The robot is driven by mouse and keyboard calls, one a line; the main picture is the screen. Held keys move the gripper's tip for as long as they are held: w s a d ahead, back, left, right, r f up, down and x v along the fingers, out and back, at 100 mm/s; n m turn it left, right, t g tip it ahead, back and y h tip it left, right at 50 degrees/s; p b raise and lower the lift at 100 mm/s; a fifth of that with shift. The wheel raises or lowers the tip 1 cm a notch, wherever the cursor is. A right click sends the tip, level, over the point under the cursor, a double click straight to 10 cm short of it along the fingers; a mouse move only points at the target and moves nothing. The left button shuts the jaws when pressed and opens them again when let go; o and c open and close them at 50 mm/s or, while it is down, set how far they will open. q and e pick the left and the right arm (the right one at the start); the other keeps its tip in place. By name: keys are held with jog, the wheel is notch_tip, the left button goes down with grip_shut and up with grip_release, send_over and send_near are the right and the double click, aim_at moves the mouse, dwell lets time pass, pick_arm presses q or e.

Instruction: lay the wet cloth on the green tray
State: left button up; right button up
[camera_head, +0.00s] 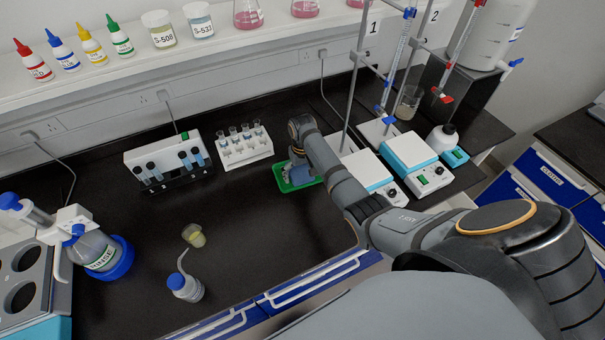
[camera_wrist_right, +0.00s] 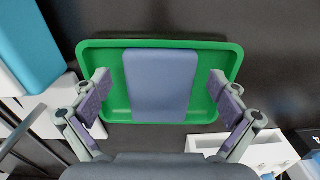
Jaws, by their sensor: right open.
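The green tray (camera_head: 284,186) lies on the black bench in the head view, left of the stirrers. In the right wrist view the tray (camera_wrist_right: 112,62) fills the middle. The cloth (camera_wrist_right: 158,88), a flat blue-grey rectangle, lies across the middle of the tray, reaching its near and far sides. My right gripper (camera_wrist_right: 159,84) is open over the tray, one finger on each side of the cloth with clear gaps. In the head view my right gripper (camera_head: 299,175) hides much of the tray. My left gripper is not in view.
A tube rack (camera_head: 244,148) and a grey-white tube holder (camera_head: 168,162) stand left of the tray. A white hotplate (camera_head: 366,170) stands close on its right. A wash bottle (camera_head: 185,287) and a small beaker (camera_head: 194,236) stand nearer the front. The bench between is clear.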

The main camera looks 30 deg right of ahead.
aim_at(303, 176)
notch_tip(303, 176, up, 12)
jog(key=b, duration=0.1)
jog(key=shift+r, duration=0.15)
dwell(0.3)
dwell(0.3)
